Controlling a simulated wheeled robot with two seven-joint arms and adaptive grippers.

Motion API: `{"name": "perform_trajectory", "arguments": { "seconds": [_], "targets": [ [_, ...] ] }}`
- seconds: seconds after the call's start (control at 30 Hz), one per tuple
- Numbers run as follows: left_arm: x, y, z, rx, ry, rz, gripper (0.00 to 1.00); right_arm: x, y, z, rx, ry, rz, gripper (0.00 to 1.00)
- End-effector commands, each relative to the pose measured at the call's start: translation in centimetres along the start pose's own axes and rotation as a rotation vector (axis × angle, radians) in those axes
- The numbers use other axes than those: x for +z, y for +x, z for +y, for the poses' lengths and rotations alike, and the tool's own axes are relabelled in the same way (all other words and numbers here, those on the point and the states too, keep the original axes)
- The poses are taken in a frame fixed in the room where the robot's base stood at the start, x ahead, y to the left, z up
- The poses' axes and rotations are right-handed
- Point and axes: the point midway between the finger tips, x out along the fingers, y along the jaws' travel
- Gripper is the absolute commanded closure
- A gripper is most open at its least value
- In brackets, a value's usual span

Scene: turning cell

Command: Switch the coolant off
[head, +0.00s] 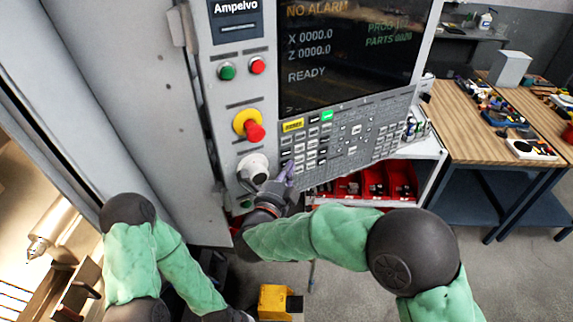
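The control panel (345,140) of the lathe fills the upper middle. It has a grid of small grey keys, one yellow key (292,125) and one lit green key (327,115). Key labels are too small to read, so I cannot tell which one is for coolant. My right gripper (289,168) is in front of the lower left keys, its narrow purple fingers close together and empty. I cannot tell whether they touch a key, and they hide some keys. My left arm comes in at lower left; its gripper is cut off by the bottom edge.
The screen (350,50) reads NO ALARM and READY. Left of the keys are a green button (227,71), a red button (257,65), a red emergency stop (255,131) and a round dial (252,169). Red bins (348,186) stand below; a wooden bench (470,130) is at right.

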Motion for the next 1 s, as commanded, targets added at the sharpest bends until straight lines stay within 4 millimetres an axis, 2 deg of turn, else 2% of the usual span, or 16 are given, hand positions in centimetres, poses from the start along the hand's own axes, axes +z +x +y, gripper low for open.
{"name": "perform_trajectory", "arguments": {
  "seconds": [1.0],
  "targets": [
    [0.0,0.9,-0.3,0.000,0.000,0.000,1.00,-1.7,-1.7,0.0,-0.001,0.001,-0.001,1.00]
  ]
}}
